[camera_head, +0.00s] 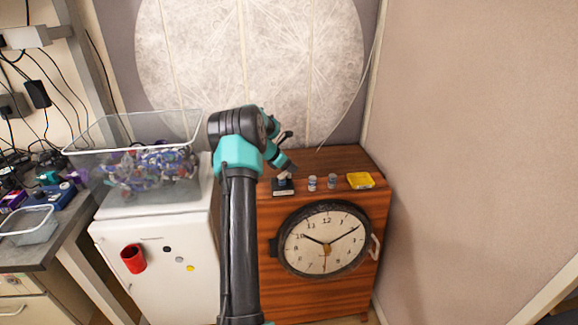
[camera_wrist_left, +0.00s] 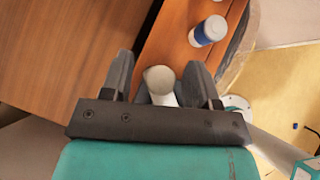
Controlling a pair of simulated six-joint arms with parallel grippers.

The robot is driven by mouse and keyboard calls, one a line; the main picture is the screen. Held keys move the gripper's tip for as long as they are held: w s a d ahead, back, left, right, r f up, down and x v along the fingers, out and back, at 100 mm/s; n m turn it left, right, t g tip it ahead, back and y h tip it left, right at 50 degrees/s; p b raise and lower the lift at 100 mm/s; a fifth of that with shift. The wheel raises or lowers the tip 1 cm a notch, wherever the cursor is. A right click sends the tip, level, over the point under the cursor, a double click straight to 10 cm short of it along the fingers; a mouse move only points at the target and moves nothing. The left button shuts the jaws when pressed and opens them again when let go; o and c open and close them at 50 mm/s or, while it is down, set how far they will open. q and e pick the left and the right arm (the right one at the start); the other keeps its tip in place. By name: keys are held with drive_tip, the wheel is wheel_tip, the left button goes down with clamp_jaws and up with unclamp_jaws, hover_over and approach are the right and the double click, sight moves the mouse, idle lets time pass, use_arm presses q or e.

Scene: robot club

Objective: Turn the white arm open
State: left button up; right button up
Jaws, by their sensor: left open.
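A small black-based device (camera_head: 283,189) with a whitish part above it stands on top of the wooden cabinet (camera_head: 335,160). My left gripper (camera_head: 288,170), in dark grey and teal, is just above and behind it in the head view. In the left wrist view my left gripper (camera_wrist_left: 163,75) is open, with a white rounded piece (camera_wrist_left: 159,79) between its two fingers. I cannot tell whether the fingers touch it, and its lower part is hidden by the gripper body. Whether this piece is the white arm is not certain. My right gripper is not in view.
Two small jars (camera_head: 312,183) and a yellow tray (camera_head: 360,180) stand right of the device; one blue-and-white jar (camera_wrist_left: 208,31) is close to the fingers. A clock (camera_head: 325,238) is on the cabinet's front. A clear bin (camera_head: 130,130) sits on the white fridge (camera_head: 150,255) at left.

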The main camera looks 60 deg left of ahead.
use_arm(q)
drive_tip(key=c, duration=0.9)
drive_tip(key=shift+o, duration=0.2)
drive_tip(key=shift+m+h, duration=0.4)
drive_tip(key=m+g+h, duration=0.1)
drive_tip(key=m+h, duration=0.1)
drive_tip(key=m+g+h, duration=0.1)
drive_tip(key=m, duration=0.2)
drive_tip(key=shift+f+h, duration=0.15)
drive_tip(key=shift+h, duration=0.25)
drive_tip(key=m+g+h, duration=0.1)
drive_tip(key=m, duration=0.2)
drive_tip(key=m+g+h, duration=0.1)
drive_tip(key=m+g, duration=0.1)
drive_tip(key=m, duration=0.1)
drive_tip(key=shift+h, duration=0.3)
drive_tip(key=shift+s+m+g, duration=0.1)
drive_tip(key=shift+m+g, duration=0.2)
drive_tip(key=shift+g, duration=0.2)
